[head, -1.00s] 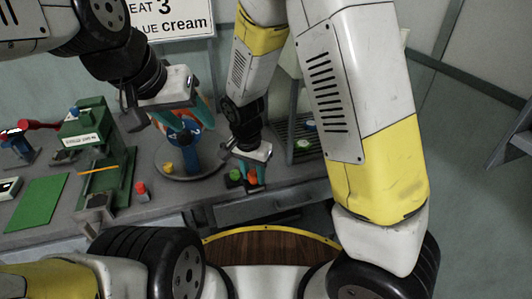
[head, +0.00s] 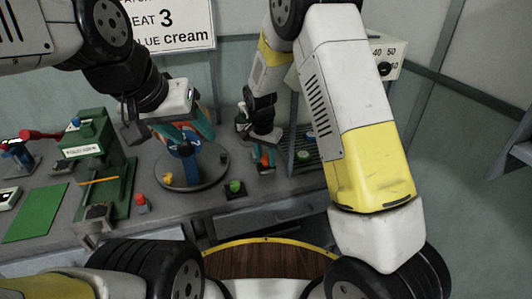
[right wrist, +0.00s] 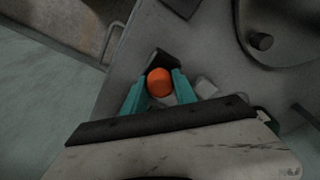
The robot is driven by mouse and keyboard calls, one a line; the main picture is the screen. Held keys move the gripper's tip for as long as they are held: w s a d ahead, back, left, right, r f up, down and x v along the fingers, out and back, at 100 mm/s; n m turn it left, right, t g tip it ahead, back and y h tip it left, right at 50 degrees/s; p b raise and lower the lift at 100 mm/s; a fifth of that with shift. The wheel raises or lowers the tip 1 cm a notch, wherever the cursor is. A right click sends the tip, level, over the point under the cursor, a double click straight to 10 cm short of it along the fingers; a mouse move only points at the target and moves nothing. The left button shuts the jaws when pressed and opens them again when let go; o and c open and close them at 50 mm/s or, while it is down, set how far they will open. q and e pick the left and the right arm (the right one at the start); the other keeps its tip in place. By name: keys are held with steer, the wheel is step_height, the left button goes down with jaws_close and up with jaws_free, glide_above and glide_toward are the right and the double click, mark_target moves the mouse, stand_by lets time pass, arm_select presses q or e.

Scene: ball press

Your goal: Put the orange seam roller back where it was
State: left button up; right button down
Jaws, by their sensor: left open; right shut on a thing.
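The orange seam roller (head: 262,158) is between the teal fingers of my right gripper (head: 264,160), at the back of the bench left of the grey rack. In the right wrist view its round orange end (right wrist: 158,82) shows between the fingertips (right wrist: 158,92), with a dark block (right wrist: 162,60) just beyond it. I cannot tell whether the roller touches the bench; its lower part is hidden. My left gripper (head: 186,142) is open, over the blue stand on the round turntable at left of centre.
A green-topped piece (head: 235,187) stands on the bench in front of my right gripper. The turntable (head: 206,180) carries a yellow knob (head: 167,178). A red-topped piece (head: 141,203) and a green press (head: 92,160) stand left. A slatted rack (head: 312,165) is at right.

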steer(key=shift+f, duration=1.7)
steer(key=shift+f, duration=0.2)
steer(key=c, duration=1)
jaws_free()
step_height(320, 180, up, 12)
steer(key=s, duration=0.2)
step_height(320, 180, up, 7)
steer(key=y, duration=0.1)
glide_above(266, 166)
steer(key=s+d, duration=0.3)
steer(key=s+d+r+n+t, duration=0.1)
steer(key=s+d+r+n, duration=0.1)
steer(key=s, duration=0.5)
steer(key=s+d+r+n+t+y, duration=0.1)
steer(key=s+d+r+n+t, duration=0.1)
steer(key=s+d+r, duration=0.3)
steer(key=s+d+r+n+t+y, duration=0.1)
steer(key=s+d+r, duration=0.3)
steer(key=s, duration=0.5)
steer(key=shift+s+r+n+t, duration=0.4)
steer(key=shift+n, duration=0.1)
